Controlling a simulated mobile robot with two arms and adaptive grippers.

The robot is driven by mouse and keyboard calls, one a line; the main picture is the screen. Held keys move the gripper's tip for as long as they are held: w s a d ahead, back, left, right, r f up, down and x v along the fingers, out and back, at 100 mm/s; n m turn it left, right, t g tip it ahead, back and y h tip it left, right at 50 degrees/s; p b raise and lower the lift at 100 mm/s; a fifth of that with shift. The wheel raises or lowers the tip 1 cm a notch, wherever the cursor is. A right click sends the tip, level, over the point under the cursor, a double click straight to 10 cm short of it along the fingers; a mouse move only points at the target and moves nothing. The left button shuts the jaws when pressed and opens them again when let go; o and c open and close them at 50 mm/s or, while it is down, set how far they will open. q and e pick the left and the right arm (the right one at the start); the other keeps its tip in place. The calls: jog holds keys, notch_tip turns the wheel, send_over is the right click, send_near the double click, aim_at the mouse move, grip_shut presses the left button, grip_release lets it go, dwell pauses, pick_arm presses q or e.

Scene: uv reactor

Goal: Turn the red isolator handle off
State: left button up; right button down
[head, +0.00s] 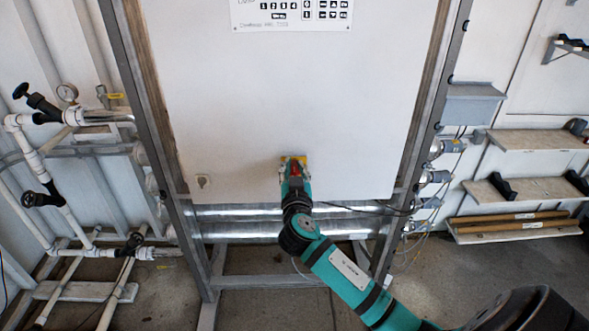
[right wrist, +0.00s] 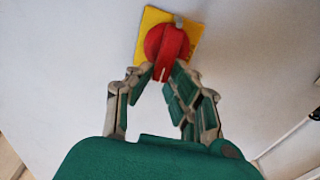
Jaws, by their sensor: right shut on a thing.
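The red isolator handle (right wrist: 166,45) is a round red knob with a grip bar, mounted on a yellow square plate (right wrist: 150,20) on a white panel. In the right wrist view the bar points down toward my gripper, tilted slightly against the plate. My right gripper (right wrist: 163,75) is shut on the lower end of the bar, one finger on each side. In the head view the handle (head: 295,169) shows only partly behind my right gripper (head: 295,175), with the yellow plate's edges around it. My left gripper is not in view.
The white panel (head: 300,90) stands in a metal frame (head: 150,110). White pipes with black valves (head: 40,150) stand at the left, wall shelves (head: 525,190) at the right. The panel around the handle is clear.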

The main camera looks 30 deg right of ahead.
jog(key=shift+n, duration=0.3)
jog(key=shift+w+a+f+n+p, duration=0.25)
jog(key=shift+a+f+n, duration=0.1)
jog(key=shift+n, duration=2.25)
jog(key=shift+w+a+f+n+p, duration=0.25)
jog(key=shift+a+f+n, duration=0.15)
jog(key=shift+n, duration=2.2)
jog(key=shift+w+a+f+n+p, duration=0.25)
jog(key=shift+a+f+n, duration=0.1)
jog(key=shift+n, duration=2.25)
jog(key=c, duration=1.3)
grip_release()
jog(key=shift+o, duration=0.2)
jog(key=shift+s+a+f, duration=0.1)
jog(key=shift+s, duration=0.05)
